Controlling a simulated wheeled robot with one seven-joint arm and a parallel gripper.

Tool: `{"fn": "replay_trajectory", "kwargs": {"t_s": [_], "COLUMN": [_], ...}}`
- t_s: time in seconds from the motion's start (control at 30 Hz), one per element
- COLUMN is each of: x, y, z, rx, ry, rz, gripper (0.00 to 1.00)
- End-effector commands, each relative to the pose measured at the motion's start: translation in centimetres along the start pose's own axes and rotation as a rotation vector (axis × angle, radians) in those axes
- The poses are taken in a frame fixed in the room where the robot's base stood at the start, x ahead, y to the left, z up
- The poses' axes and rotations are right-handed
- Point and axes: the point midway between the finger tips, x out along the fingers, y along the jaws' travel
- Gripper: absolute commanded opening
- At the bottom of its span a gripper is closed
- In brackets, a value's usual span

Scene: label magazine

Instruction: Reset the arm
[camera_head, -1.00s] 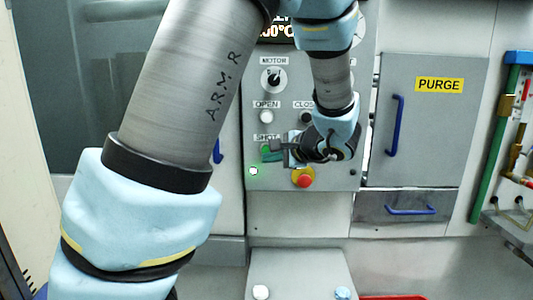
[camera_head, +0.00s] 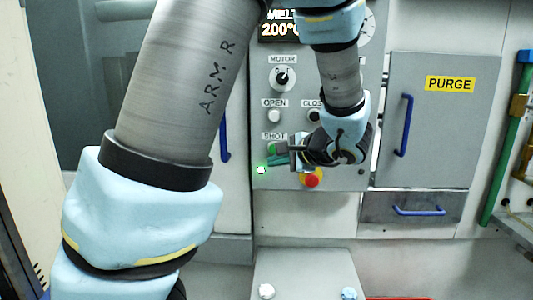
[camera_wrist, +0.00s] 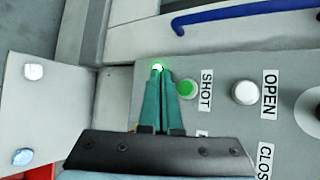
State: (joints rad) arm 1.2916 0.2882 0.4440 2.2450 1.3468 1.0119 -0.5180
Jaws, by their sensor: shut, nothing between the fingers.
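My gripper (camera_head: 278,160) is in front of the lower left of the grey control panel (camera_head: 350,180). In the wrist view its two green fingers (camera_wrist: 158,98) are together with nothing between them. The fingertips lie near a lit green lamp (camera_wrist: 158,67), which also shows in the head view (camera_head: 261,170). I cannot tell whether they touch it. The green SHOT button (camera_wrist: 187,89) is just right of the fingers in the wrist view. My arm crosses the head view and hides part of the panel.
The panel also carries a MOTOR knob (camera_head: 283,77), a white OPEN button (camera_head: 274,116) and a red stop button (camera_head: 312,179) below my wrist. A PURGE door (camera_head: 436,140) with a blue handle (camera_head: 405,125) is to the right. A grey surface with two round buttons (camera_head: 307,270) lies below.

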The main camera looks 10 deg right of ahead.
Motion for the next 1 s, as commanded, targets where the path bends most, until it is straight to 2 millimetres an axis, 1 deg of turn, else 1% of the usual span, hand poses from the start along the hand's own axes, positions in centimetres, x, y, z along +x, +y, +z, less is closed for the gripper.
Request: {"fn": "replay_trajectory", "kwargs": {"t_s": [0.07,0.17,0.23,0.3,0.4,0.5,0.6,0.7,0.8,0.9,1.0], "x": [1.1,2.8,3.8,4.4,4.6,4.3,3.9,3.5,3.4,3.5,3.6], "y": [1.1,3.6,5.9,8.4,11.3,13.8,15.5,16.6,17.1,17.3,17.3], "z": [1.4,4.2,6.4,8.4,10.6,12.2,13.4,14.1,14.7,15.1,15.4], "rx": [-0.02,-0.072,-0.13,-0.201,-0.317,-0.452,-0.606,-0.771,-0.931,-1.06,-1.146], "ry": [-0.028,-0.08,-0.119,-0.153,-0.188,-0.212,-0.227,-0.237,-0.244,-0.25,-0.254], "rz": [0.061,0.2,0.324,0.45,0.611,0.752,0.869,0.957,1.013,1.041,1.05], "gripper": [0.0,0.0,0.0,0.0,0.0,0.0,0.0,0.0,0.0,0.0,0.0]}}
